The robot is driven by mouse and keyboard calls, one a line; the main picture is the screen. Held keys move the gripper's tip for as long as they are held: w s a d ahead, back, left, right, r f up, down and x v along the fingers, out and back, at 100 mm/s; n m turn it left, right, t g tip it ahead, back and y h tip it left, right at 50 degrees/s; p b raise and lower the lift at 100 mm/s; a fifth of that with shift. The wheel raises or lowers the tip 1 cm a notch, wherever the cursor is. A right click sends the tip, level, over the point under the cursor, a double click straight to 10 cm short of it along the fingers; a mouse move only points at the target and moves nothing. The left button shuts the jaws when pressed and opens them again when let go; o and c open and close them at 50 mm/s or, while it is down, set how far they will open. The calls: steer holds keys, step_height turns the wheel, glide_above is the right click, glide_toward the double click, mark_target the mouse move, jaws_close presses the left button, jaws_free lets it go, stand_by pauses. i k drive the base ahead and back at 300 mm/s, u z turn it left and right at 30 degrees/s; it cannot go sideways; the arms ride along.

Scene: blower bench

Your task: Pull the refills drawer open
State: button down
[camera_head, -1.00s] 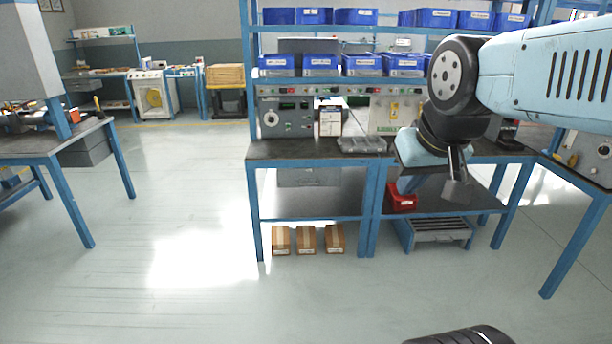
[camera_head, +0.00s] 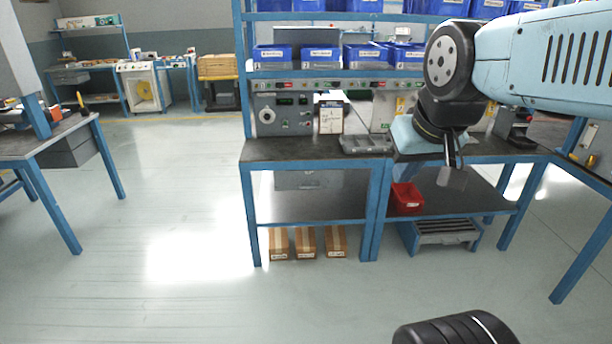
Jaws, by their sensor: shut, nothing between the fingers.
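A grey drawer unit (camera_head: 300,180) hangs under the left part of the middle bench, its front partly in shade. Another grey drawer unit (camera_head: 72,152) hangs under the bench at the left. No label can be read on either, so I cannot tell which is the refills drawer. Both look shut. My gripper (camera_head: 451,176) is at the right, pointing down in front of the right part of the middle bench, apart from both drawer units. It is shut and empty.
The middle bench (camera_head: 270,150) carries a grey tray (camera_head: 365,145), a clipboard (camera_head: 331,119) and panels. A red bin (camera_head: 406,197) stands on its lower shelf. Boxes (camera_head: 306,243) and a grey step (camera_head: 447,232) stand below. The floor (camera_head: 180,230) in front is clear.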

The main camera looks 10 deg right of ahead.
mark_target(293, 180)
steer(key=z, duration=0.05)
steer(key=i, duration=0.25)
steer(key=u, duration=0.15)
steer(key=k, duration=1.3)
steer(key=z, duration=0.2)
steer(key=i, duration=0.65)
steer(key=z, duration=0.55)
steer(key=i, duration=1.6)
steer(key=u, duration=0.55)
